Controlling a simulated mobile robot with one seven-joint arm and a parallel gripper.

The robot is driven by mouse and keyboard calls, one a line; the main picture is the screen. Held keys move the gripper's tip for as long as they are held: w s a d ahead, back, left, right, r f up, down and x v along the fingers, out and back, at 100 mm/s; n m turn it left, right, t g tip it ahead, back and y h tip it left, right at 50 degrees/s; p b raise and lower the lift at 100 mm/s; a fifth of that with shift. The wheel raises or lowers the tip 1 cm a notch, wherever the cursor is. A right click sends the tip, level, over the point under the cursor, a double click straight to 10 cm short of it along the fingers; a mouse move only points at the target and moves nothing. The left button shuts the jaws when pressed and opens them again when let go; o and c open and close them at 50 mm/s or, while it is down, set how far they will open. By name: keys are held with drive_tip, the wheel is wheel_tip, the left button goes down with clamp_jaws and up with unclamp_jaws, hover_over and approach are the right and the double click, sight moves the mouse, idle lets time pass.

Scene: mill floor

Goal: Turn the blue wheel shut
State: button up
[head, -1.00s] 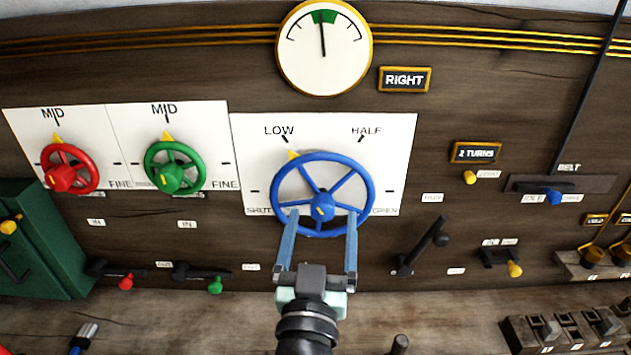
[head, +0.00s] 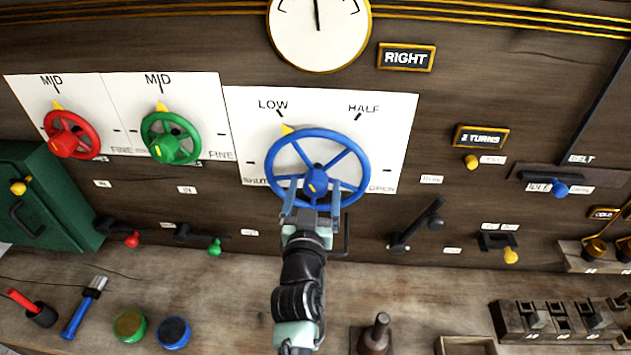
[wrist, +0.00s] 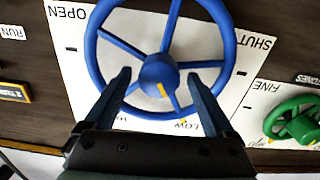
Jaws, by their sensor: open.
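The blue wheel (head: 345,154) is mounted on a white plate (head: 396,128) marked LOW, HALF, SHUT and OPEN. The yellow pointer (head: 287,130) at its rim sits near LOW. My gripper (head: 312,208) is open at the wheel's lower part, with its two fingers apart and pointing at the wheel. In the wrist view the blue wheel (wrist: 156,113) fills the upper middle, and the open fingers of my gripper (wrist: 160,82) lie either side of the hub. I cannot tell whether the fingers touch the wheel.
A green wheel (head: 190,132) and a red wheel (head: 90,128) are to the left. A dark lever (head: 418,222) stands at the right of the blue wheel. A gauge (head: 320,40) is above. The bench below holds a green pot (head: 130,325) and a blue pot (head: 173,332).

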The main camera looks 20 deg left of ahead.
drive_tip(key=shift+x, duration=1.05)
drive_tip(key=c, duration=1.4)
drive_tip(key=shift+o, duration=0.2)
drive_tip(key=shift+n, duration=0.3)
drive_tip(key=n, duration=1.1)
drive_tip(key=shift+f, duration=0.1)
drive_tip(key=shift+n, duration=0.4)
